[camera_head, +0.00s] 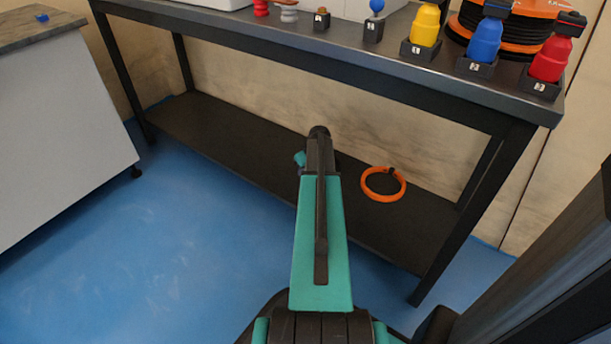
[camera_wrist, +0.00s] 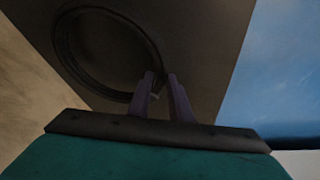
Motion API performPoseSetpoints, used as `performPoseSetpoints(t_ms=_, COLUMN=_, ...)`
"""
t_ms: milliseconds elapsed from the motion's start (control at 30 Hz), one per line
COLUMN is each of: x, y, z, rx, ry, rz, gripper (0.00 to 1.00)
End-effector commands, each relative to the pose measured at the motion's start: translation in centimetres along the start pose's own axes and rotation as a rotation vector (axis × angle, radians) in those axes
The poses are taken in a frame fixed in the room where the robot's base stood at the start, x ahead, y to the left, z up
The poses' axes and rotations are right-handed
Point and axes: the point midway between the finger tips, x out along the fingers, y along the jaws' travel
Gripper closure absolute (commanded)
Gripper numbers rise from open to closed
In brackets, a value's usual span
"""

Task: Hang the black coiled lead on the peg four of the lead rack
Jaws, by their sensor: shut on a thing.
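The black coiled lead (camera_wrist: 61,45) shows in the wrist view as a dark ring over the brown-grey lower shelf. My gripper (camera_wrist: 161,78) is shut on the ring's near right edge, with one finger on each side of it. The lead looks close to the shelf, but I cannot tell whether it touches it. In the head view my arm hides the lead and most of the gripper. No lead rack or peg four shows in either view.
An orange coiled lead (camera_head: 366,192) lies on the lower shelf (camera_head: 215,140), right of my arm. The bench top (camera_head: 340,52) above carries numbered holders with yellow, blue and red items. A white cabinet (camera_head: 60,130) stands left. Blue floor between is clear.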

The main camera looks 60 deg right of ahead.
Motion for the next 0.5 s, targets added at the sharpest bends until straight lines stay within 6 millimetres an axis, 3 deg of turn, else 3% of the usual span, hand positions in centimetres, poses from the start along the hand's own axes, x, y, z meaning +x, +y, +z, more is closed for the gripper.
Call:
performPoseSetpoints(t_ms=33, x=1.1, y=-0.1, z=0.4, rx=-0.001, ry=0.0, rz=0.0, gripper=1.0)
performPoseSetpoints(t_ms=200, x=2.3, y=-0.1, z=0.9, rx=-0.001, ry=0.001, rz=0.001, gripper=1.0)
performPoseSetpoints(t_ms=500, x=2.5, y=-0.1, z=1.0, rx=0.001, ry=0.0, rz=0.001, gripper=1.0)
